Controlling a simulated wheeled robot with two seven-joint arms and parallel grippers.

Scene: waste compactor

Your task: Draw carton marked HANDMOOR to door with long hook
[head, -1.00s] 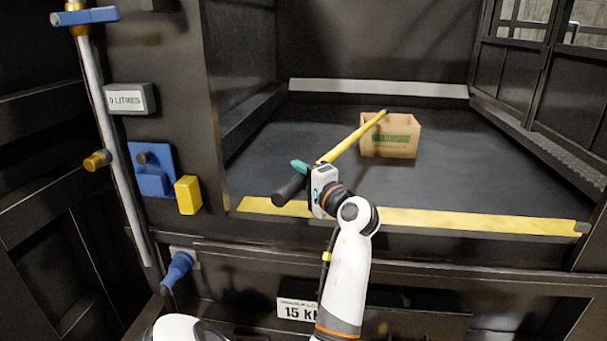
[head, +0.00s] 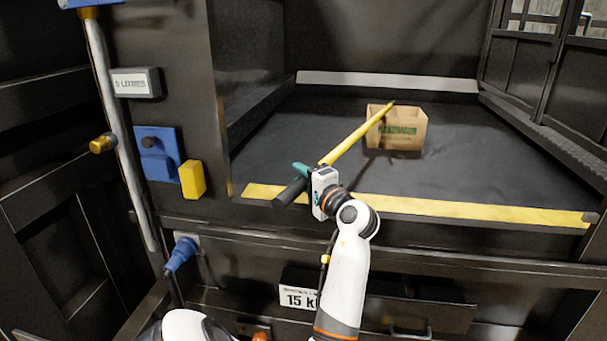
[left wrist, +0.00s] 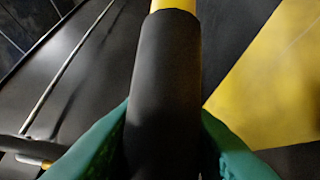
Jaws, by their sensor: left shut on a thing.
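The carton (head: 397,134) is an open-topped brown box with green lettering, too blurred to read surely. It stands upright on the dark floor inside the compactor, well behind the yellow sill strip. My left gripper (head: 306,181) is shut on the black grip of the long hook (head: 343,143), a yellow pole. The pole slants up and right to the carton's top edge; its tip shape and whether it touches are unclear. In the left wrist view, teal fingers flank the black grip (left wrist: 163,85), with yellow pole beyond. My right gripper is not in view.
The yellow-marked sill (head: 470,209) crosses the opening's front. A side wall and ledge (head: 560,150) bound the right. A blue box (head: 154,152) and yellow block (head: 192,179) sit on the left post.

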